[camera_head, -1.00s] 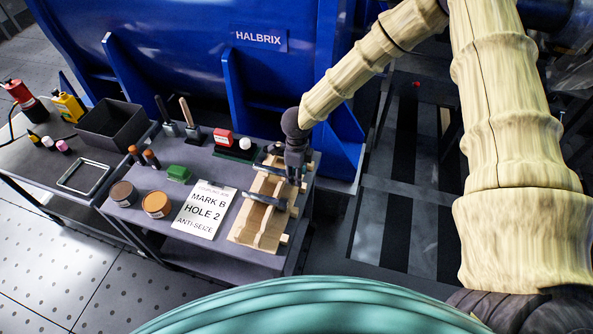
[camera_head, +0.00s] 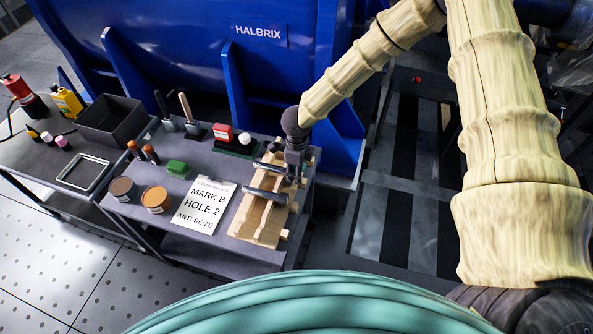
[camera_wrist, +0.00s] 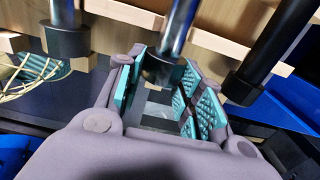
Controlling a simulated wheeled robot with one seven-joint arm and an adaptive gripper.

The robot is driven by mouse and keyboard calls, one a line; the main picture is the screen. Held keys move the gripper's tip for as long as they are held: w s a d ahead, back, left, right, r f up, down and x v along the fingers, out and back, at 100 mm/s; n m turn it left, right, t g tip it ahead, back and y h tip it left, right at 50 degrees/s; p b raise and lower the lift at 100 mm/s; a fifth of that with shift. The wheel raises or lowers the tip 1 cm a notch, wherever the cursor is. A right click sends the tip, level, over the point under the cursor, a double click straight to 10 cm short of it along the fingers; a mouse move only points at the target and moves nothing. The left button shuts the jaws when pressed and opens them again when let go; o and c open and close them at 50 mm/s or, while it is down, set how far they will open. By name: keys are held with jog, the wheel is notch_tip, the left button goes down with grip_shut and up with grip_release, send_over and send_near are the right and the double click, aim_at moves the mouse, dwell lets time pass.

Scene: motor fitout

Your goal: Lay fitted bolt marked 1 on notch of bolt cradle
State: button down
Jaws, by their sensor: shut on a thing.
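The wooden bolt cradle (camera_head: 254,222) stands at the right end of the table, with metal bolts lying across it. My gripper (camera_head: 295,172) is low over its right side. In the wrist view, my gripper (camera_wrist: 166,88) has its teal pads on both sides of the dark end of the middle bolt (camera_wrist: 179,28) and is shut on it. Another bolt (camera_wrist: 63,38) lies to its left and a third bolt (camera_wrist: 268,58) to its right. The near bolt (camera_head: 265,193) shows in the head view. No number can be read on any bolt. My fingers partly hide the held end.
A sign reading "MARK B HOLE 2 ANTI-SEIZE" (camera_head: 204,208) lies left of the cradle. A blue machine (camera_head: 190,50) rises close behind. A black bin (camera_head: 112,118) stands at left.

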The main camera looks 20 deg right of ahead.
jog(key=shift+f, duration=0.3)
jog(key=c, duration=0.9)
grip_release()
jog(key=shift+o, duration=0.2)
notch_tip(320, 180, up, 12)
jog(key=shift+f, duration=0.1)
